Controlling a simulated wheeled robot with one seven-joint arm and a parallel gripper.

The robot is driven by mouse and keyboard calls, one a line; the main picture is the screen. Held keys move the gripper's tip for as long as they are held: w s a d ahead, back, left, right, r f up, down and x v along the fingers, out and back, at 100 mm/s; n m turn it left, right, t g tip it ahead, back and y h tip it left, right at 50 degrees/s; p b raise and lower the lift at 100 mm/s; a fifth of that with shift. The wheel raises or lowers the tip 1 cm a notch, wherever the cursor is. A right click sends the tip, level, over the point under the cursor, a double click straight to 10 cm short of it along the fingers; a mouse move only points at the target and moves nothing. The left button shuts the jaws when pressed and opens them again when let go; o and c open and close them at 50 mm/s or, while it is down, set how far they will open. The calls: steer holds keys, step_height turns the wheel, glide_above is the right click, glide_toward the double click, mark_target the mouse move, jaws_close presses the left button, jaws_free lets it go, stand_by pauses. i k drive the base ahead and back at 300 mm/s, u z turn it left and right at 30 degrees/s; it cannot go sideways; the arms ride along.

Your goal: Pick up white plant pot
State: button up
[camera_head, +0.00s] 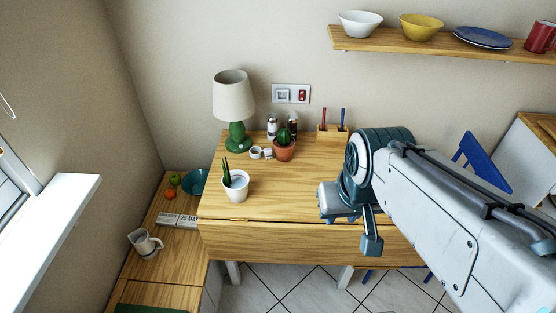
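The white plant pot (236,190) stands upright on the left front part of the wooden table (290,205). A dark green spiky plant grows out of it. My gripper (352,236) is over the right front part of the table, to the right of the pot and well apart from it. Its two fingers show apart, one at the left and one lower right, with nothing visible between them.
A green lamp (234,100), a cactus in a terracotta pot (284,152) and small jars stand behind the white pot. A teal bowl (196,182), fruit, a date block and a jug (144,242) are on the lower surface at left. The table between pot and gripper is clear.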

mark_target(235, 182)
steer(key=z, duration=0.6)
steer(key=k, duration=1.1)
steer(key=u, duration=0.9)
steer(key=i, duration=1)
steer(key=k, duration=0.5)
steer(key=z, duration=1.05)
steer(key=i, duration=1.15)
steer(key=u, duration=0.2)
